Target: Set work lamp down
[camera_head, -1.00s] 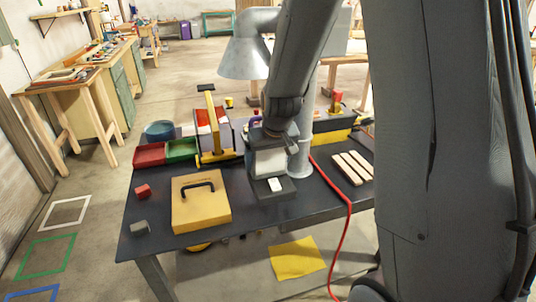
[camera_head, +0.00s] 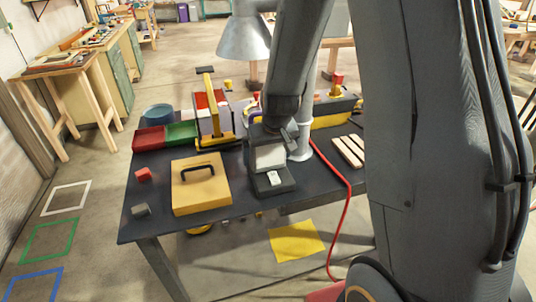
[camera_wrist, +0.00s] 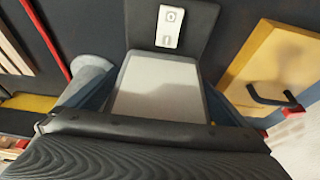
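The work lamp (camera_head: 270,157) has a pale panel in a grey frame and a dark flat base with a white switch. It is upright over the dark table (camera_head: 150,190), near the front edge and right of the yellow case. I cannot tell whether its base touches the tabletop. My gripper (camera_head: 272,135) is at the lamp's head from behind and above. In the wrist view the lamp's pale panel (camera_wrist: 158,88) lies between the bluish-grey fingers, which appear closed on its sides. The exact finger contact is partly hidden.
The yellow case (camera_head: 202,195) lies left of the lamp. A grey post (camera_head: 301,145) stands close behind right, and pale laths (camera_head: 348,151) lie farther right. A red cable (camera_head: 340,177) runs over the edge. Red and green bins (camera_head: 150,139) stand at the back left.

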